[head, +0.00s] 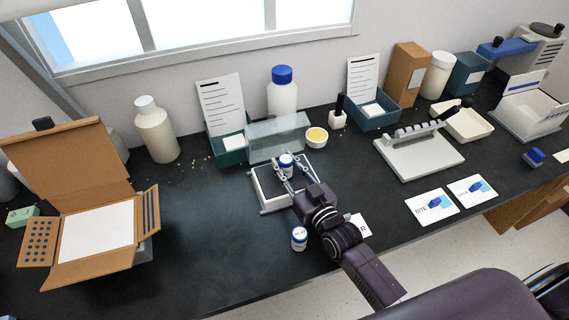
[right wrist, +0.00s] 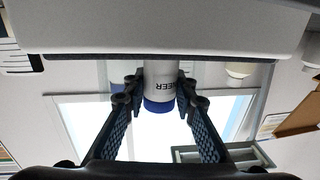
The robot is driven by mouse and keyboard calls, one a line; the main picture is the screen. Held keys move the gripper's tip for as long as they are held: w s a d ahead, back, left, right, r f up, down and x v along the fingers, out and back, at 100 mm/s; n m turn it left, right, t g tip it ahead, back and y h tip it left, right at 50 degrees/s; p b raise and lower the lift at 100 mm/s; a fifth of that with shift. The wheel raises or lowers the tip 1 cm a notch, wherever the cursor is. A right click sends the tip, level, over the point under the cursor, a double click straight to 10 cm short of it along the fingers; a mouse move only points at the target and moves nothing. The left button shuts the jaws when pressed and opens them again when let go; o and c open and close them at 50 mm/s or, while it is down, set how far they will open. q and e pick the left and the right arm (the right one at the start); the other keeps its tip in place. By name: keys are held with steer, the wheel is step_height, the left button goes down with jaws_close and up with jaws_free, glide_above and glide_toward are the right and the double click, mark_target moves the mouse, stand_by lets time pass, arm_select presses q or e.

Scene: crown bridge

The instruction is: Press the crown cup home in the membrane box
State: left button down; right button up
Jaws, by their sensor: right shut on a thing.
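The crown cup (head: 286,160), a small white jar with a blue top, is between the fingers of my right gripper (head: 283,172). In the right wrist view the cup (right wrist: 160,75) shows dark lettering and a blue end, with a finger on each side. The cup is over the membrane box (head: 276,207), a pale frame with a dark inside and a clear raised lid (head: 275,139) behind. I cannot tell whether the cup is seated or just above the membrane. My left gripper is not in view.
A similar white and blue jar (head: 299,240) stands in front of the box. An open cardboard box (head: 97,240) is at the left. A yellow-topped dish (head: 316,137) and a bottle (head: 282,95) stand behind. A grey rack (head: 420,155) is to the right. The counter left of the membrane box is mostly clear.

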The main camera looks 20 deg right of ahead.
steer(key=shift+s+d+f, duration=0.15)
steer(key=shift+d+f, duration=0.05)
steer(key=shift+f, duration=0.4)
stand_by(0.4)
steer(key=shift+r+p, duration=0.2)
steer(key=shift+p, duration=0.2)
